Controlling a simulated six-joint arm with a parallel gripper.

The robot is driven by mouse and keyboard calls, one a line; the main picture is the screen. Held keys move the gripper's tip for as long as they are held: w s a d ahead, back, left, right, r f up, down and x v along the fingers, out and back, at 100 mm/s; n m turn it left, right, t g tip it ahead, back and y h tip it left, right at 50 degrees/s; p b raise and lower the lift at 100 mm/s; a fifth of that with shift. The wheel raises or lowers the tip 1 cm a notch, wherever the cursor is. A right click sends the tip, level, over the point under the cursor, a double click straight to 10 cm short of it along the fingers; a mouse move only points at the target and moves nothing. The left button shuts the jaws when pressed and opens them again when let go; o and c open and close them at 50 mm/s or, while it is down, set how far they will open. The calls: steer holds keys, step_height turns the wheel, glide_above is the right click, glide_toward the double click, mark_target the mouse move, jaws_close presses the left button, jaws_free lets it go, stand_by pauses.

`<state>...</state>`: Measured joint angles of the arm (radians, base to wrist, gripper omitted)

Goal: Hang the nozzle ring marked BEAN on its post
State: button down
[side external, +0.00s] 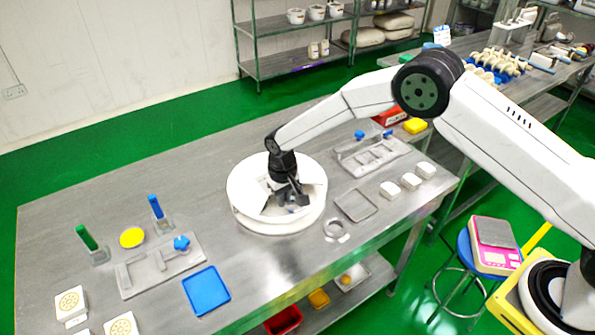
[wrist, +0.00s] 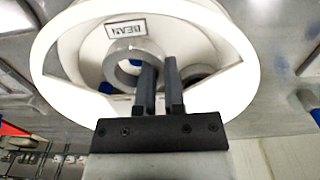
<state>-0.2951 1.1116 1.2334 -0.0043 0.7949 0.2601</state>
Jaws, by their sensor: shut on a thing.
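The white round housing (side external: 240,218) stands on the steel table. My gripper (side external: 291,190) is down inside its open top. In the wrist view, a grey metal ring (wrist: 121,69) is at the left finger of my gripper (wrist: 160,66). The fingers are close together and shut on the ring's edge. A tag reading BEAN (wrist: 126,28) appears upside down on the white surface just beyond the ring. A second grey round part (wrist: 201,71) is partly hidden behind the right finger. I cannot make out a post; the fingers and housing wall hide part of the interior.
Another grey ring (side external: 335,229) with a white tag lies on the table in front of the housing. A grey tray (side external: 356,205) and several white blocks (side external: 411,181) are to the right. A blue mat (side external: 207,290) is at front left.

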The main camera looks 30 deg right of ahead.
steer(key=shift+f, duration=1.4)
stand_by(1.0)
steer(key=c, duration=0.7)
jaws_free()
steer(key=shift+o, duration=0.2)
steer(key=o, duration=0.4)
steer(key=shift+r, duration=0.1)
steer(key=shift+r, duration=3.85)
